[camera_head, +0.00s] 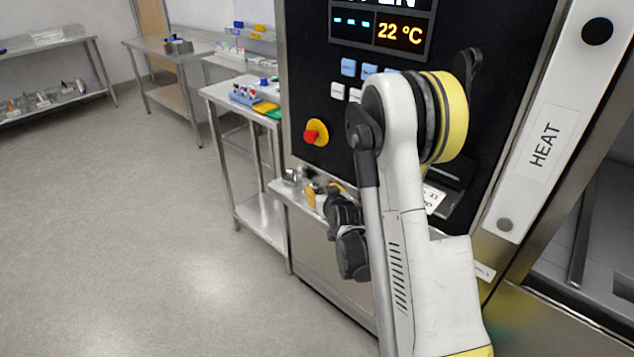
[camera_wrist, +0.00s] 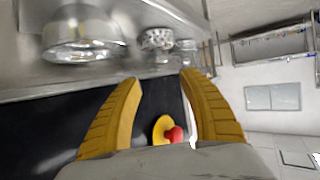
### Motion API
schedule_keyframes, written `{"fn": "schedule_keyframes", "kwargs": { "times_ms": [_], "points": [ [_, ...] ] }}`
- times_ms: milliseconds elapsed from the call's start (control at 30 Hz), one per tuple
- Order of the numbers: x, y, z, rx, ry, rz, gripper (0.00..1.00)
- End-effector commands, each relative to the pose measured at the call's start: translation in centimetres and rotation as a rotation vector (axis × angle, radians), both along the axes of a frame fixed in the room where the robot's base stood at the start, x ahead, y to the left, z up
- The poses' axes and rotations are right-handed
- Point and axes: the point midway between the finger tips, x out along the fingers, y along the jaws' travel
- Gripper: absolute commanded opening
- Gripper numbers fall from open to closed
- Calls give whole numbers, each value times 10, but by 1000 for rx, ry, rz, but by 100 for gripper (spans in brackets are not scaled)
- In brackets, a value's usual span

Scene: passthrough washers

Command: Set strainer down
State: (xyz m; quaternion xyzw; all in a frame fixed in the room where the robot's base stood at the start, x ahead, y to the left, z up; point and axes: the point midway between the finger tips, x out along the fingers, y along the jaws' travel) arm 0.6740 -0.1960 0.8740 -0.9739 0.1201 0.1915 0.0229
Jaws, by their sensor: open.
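In the wrist view, a small metal item with a perforated-looking surface (camera_wrist: 155,39), which may be the strainer, sits on a steel shelf (camera_wrist: 40,86) beyond my fingertips. A larger shiny metal bowl-like item (camera_wrist: 82,40) is to its left on the same shelf. My gripper (camera_wrist: 160,77) has its two yellow fingers spread, with nothing between the tips. The small item lies ahead of the gap, apart from the fingers. In the head view, my gripper (camera_head: 318,193) is partly hidden by my arm, over the ledge beside the black panel. A small metal item (camera_head: 292,176) shows there.
The black control panel (camera_head: 340,75) carries a red and yellow stop button (camera_head: 315,133), close to my arm. A steel table (camera_head: 222,92) with coloured items stands behind the ledge. More steel tables line the back. The floor (camera_head: 150,250) at left is clear.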

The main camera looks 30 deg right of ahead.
Motion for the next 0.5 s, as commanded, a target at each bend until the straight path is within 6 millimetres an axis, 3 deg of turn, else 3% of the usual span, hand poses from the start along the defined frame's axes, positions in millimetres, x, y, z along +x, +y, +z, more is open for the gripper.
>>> {"fn": "schedule_keyframes", "kwargs": {
  "times_ms": [100,333,500],
  "points": [
    [-18,4,4,1,0,0,50],
    [-31,12,16,4,8,7,50],
    [-44,44,51,24,74,50,50]
  ]
}}
